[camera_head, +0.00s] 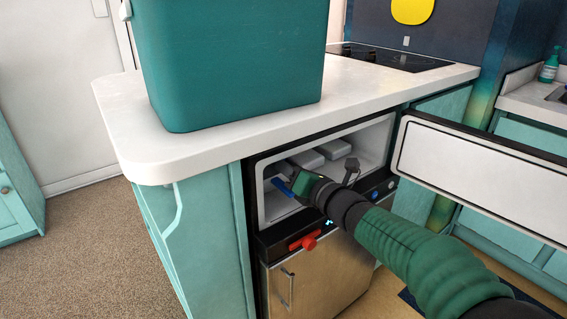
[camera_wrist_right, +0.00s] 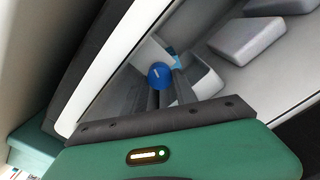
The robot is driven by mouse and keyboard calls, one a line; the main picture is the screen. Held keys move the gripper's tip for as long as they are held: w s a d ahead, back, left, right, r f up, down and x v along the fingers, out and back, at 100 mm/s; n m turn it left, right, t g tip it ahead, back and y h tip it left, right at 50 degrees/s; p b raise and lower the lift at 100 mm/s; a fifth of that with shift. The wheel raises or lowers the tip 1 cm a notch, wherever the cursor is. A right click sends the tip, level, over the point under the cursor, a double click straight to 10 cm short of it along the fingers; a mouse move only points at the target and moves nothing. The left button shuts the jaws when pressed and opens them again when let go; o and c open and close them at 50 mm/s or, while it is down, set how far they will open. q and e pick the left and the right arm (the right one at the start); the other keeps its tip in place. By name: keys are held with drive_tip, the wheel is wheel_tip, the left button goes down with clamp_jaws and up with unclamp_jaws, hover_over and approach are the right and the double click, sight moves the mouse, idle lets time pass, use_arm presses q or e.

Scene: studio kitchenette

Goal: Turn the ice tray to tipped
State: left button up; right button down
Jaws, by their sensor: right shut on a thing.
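My right gripper (camera_head: 296,184) reaches into the open freezer compartment (camera_head: 262,196) at the left side. In the right wrist view its dark fingers (camera_wrist_right: 162,88) are shut on a round blue knob (camera_wrist_right: 160,75) with a white mark. The knob seems to belong to the ice tray, a pale box shape (camera_wrist_right: 150,54) just behind it, partly hidden by the fingers. In the head view a blue piece (camera_head: 282,187) shows just left of the fingertips. The tray's tilt cannot be told. My left gripper is not in view.
Pale blocks (camera_head: 307,160) lie deeper in the compartment, and one also shows in the right wrist view (camera_wrist_right: 247,38). The open freezer door (camera_head: 470,170) stands to the right. A teal bin (camera_head: 235,65) stands on the counter above.

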drive_tip(key=shift+d+m+p, duration=0.1)
drive_tip(key=shift+m+p, duration=0.75)
drive_tip(key=shift+m, duration=0.85)
drive_tip(key=shift+m+p, duration=0.85)
drive_tip(key=shift+m, duration=0.65)
drive_tip(key=shift+d+m+p, duration=0.1)
drive_tip(key=shift+m+p, duration=2.4)
drive_tip(key=shift+m, duration=0.8)
drive_tip(key=shift+f+m+p, duration=0.2)
drive_tip(key=shift+m+p, duration=2.65)
drive_tip(key=shift+m, duration=0.55)
drive_tip(key=shift+m+p, duration=1.5)
drive_tip(key=shift+m, duration=0.1)
drive_tip(key=shift+s+m+p, duration=0.1)
drive_tip(key=shift+m+p, duration=0.75)
drive_tip(key=shift+m, duration=0.25)
drive_tip(key=shift+f+m, duration=0.1)
drive_tip(key=shift+m, duration=0.2)
drive_tip(key=c, duration=1)
unclamp_jaws()
drive_tip(key=shift+o, duration=0.2)
drive_tip(key=shift+r, duration=0.2)
